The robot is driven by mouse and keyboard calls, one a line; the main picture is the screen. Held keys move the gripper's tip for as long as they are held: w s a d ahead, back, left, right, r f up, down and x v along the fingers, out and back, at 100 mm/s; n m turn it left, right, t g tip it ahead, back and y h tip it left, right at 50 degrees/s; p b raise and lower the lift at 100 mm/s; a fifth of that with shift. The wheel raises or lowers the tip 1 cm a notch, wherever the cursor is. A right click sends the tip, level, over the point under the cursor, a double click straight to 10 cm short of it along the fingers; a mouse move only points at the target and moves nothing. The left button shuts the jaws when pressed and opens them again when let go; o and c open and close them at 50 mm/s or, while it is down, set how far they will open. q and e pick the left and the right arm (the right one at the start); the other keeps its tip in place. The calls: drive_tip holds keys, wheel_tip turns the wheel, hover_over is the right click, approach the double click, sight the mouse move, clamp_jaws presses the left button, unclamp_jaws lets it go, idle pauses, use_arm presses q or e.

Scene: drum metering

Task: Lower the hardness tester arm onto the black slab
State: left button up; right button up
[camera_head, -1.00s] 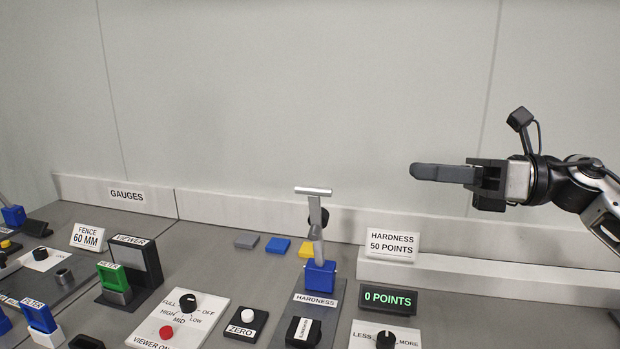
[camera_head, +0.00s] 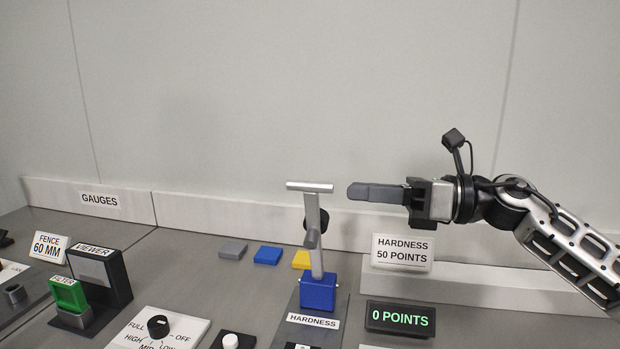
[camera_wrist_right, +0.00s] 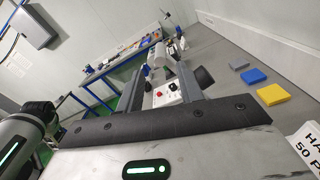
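The hardness tester has a blue block (camera_head: 318,293) on a dark base, and its grey arm (camera_head: 315,235) stands nearly upright with a T-shaped crossbar (camera_head: 310,187) on top. A dark round knob (camera_head: 304,225) is behind the arm. A black block, perhaps the slab, barely shows at the bottom edge in front of the tester, mostly cut off. My right gripper (camera_head: 372,192) points left at crossbar height, a short gap to its right. In the right wrist view my right gripper (camera_wrist_right: 160,85) has its fingers apart, with nothing clearly held. My left gripper is out of view.
Grey (camera_head: 233,249), blue (camera_head: 267,255) and yellow (camera_head: 302,259) pads lie behind the tester. A display (camera_head: 400,319) reads 0 POINTS; a sign (camera_head: 402,252) reads HARDNESS 50 POINTS. The viewer (camera_head: 100,275) and a knob panel (camera_head: 160,330) are to the left.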

sight(288, 186)
drive_tip(key=p+x, duration=0.2)
drive_tip(key=x, duration=0.6)
drive_tip(key=shift+w+a, duration=0.15)
drive_tip(key=shift+a, duration=0.2)
drive_tip(key=shift+f, duration=0.1)
clamp_jaws()
